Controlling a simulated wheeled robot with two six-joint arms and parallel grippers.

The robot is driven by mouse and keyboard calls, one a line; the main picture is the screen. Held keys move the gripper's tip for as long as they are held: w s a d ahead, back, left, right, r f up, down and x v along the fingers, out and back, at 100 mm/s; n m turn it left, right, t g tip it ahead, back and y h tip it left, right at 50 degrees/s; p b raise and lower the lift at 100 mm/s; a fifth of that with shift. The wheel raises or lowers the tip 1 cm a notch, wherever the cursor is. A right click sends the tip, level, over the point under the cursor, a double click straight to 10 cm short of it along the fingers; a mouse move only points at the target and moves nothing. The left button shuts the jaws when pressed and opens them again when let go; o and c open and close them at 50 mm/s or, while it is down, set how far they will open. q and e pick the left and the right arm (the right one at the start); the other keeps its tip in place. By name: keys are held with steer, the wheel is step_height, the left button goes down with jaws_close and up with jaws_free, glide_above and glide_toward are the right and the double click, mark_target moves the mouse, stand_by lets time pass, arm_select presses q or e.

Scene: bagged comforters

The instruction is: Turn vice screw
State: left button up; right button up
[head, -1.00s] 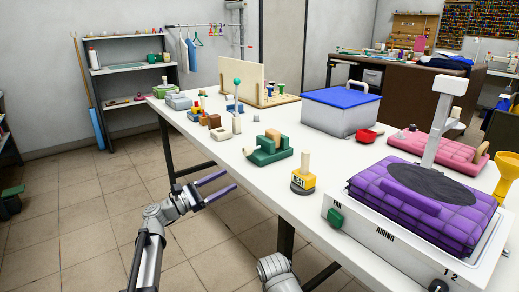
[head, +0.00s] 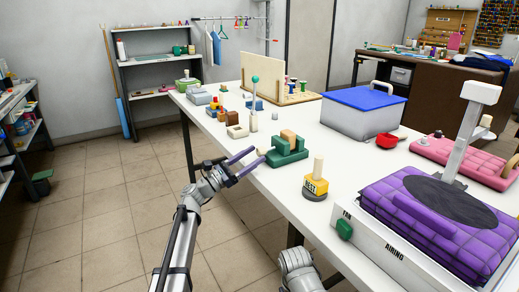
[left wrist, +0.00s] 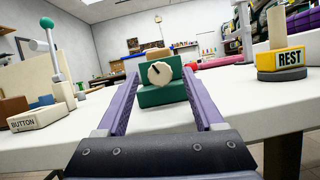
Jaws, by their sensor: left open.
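The green vice (head: 288,154) stands at the near edge of the white table with a brown wooden block (head: 288,136) in it. Its round cream screw knob (left wrist: 160,73) faces my left gripper and bears a dark pointer mark. My left gripper (head: 258,156) is open, with its purple fingers reaching toward the knob. In the left wrist view the gripper (left wrist: 160,78) has one finger on each side of the knob, with gaps between. I cannot tell whether the tips are level with it in depth. My right gripper is not in view.
A yellow REST block (head: 315,187) with a post stands right of the vice. Left of it are a BUTTON block (left wrist: 38,118) and a green-knobbed lever (head: 254,95). A blue-lidded box (head: 352,110) stands behind. The table edge (head: 255,190) runs beneath the gripper.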

mark_target(262, 151)
arm_select(q)
steer(key=shift+p+x, duration=0.3)
steer(key=shift+x, duration=1.1)
jaws_close()
